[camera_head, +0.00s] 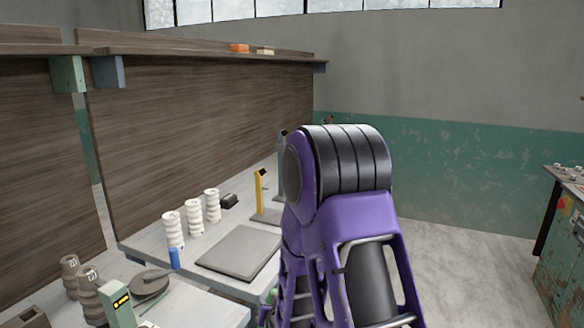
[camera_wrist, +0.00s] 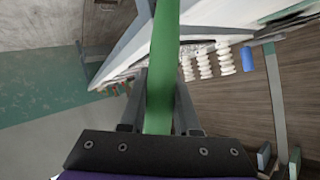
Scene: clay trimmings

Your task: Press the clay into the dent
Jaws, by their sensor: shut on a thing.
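My gripper (camera_wrist: 161,88) is shut on a long green bar-like thing (camera_wrist: 164,45), which runs up between its two fingers and out of the top of the wrist view. The far end of the green thing is not in view. In the head view my own purple arm hides the gripper. I cannot make out a dent or a lump of clay in either view. A flat grey slab (camera_head: 240,251) lies on the bench, left of my arm, with its right part near the arm.
Several white ribbed pieces (camera_head: 193,217) and a blue cylinder (camera_head: 174,258) stand left of the slab; the wrist view shows white ribbed pieces (camera_wrist: 205,66) too. A yellow upright piece (camera_head: 260,184) stands behind. Darker ribbed pieces (camera_head: 88,291) stand at front left. A wooden partition (camera_head: 200,130) backs the bench.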

